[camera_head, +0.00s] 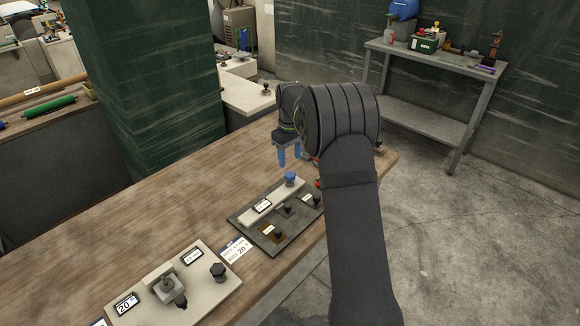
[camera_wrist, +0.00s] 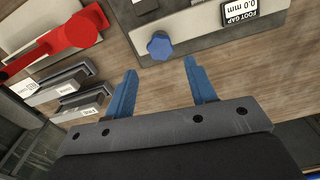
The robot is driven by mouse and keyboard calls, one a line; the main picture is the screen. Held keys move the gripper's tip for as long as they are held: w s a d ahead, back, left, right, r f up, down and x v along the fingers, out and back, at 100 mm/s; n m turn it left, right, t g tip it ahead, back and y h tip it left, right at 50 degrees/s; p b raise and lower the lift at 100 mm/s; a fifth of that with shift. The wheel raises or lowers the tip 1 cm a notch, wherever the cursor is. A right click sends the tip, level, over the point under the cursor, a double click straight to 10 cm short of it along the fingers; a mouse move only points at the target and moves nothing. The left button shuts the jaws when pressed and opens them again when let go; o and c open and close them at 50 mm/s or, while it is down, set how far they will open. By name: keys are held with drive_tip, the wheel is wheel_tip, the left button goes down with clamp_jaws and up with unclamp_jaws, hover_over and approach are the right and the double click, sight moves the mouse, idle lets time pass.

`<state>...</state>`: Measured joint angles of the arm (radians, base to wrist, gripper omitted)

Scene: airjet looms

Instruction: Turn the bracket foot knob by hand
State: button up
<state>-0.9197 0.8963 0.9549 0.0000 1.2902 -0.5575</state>
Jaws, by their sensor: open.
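A blue lobed knob (camera_head: 290,178) stands at the far end of a light grey bar on a dark base plate (camera_head: 249,225) on the wooden bench. In the wrist view the blue knob (camera_wrist: 160,46) lies just past and between my fingertips, near a label (camera_wrist: 252,12) reading "FOOT GAP 0.0 mm". My gripper (camera_head: 289,157) points down above the knob with its two blue fingers apart. In the wrist view my gripper (camera_wrist: 160,72) is open and empty, and a visible gap separates its fingers from the knob.
A red lever (camera_wrist: 75,35) and several grey blocks (camera_wrist: 75,90) lie left of the fingers in the wrist view. Black knobs (camera_head: 278,232) share the dark plate. A light plate (camera_head: 205,292) with a clamp and black knob stands nearer. My arm hides the bench's right part.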

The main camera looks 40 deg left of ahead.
sight(290, 175)
drive_tip(key=shift+f, duration=3.15)
drive_tip(key=shift+f, duration=0.15)
drive_tip(key=c, duration=0.7)
